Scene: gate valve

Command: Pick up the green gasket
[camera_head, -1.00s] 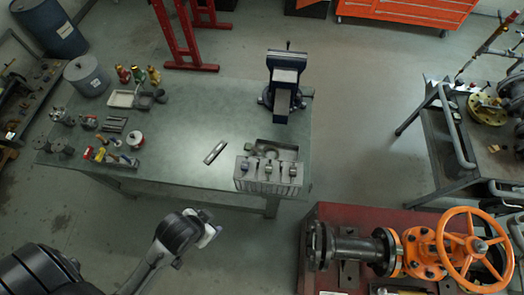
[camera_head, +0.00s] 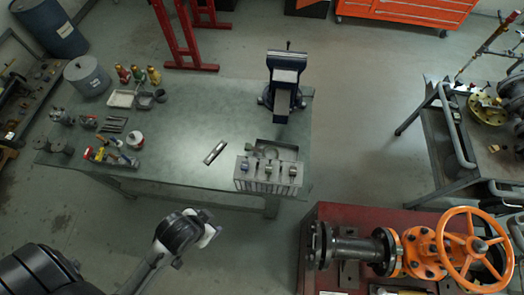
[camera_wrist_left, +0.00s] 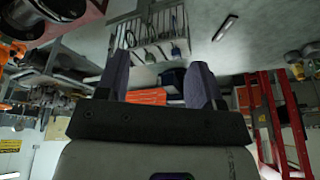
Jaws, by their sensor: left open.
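A grey rack (camera_head: 268,174) at the front right of the workbench holds several small dark items, too small to tell apart. My left arm comes in from the lower left of the head view and ends in front of the bench, clear of it. In the left wrist view my left gripper (camera_wrist_left: 158,82) has its two fingers apart, with nothing between them. My right gripper is in neither view.
The green workbench (camera_head: 190,125) carries a blue vise (camera_head: 284,85), a flat metal bar (camera_head: 214,152), a grey canister (camera_head: 87,76) and small parts at the left. An orange valve handwheel (camera_head: 475,250) stands at lower right. The bench middle is mostly clear.

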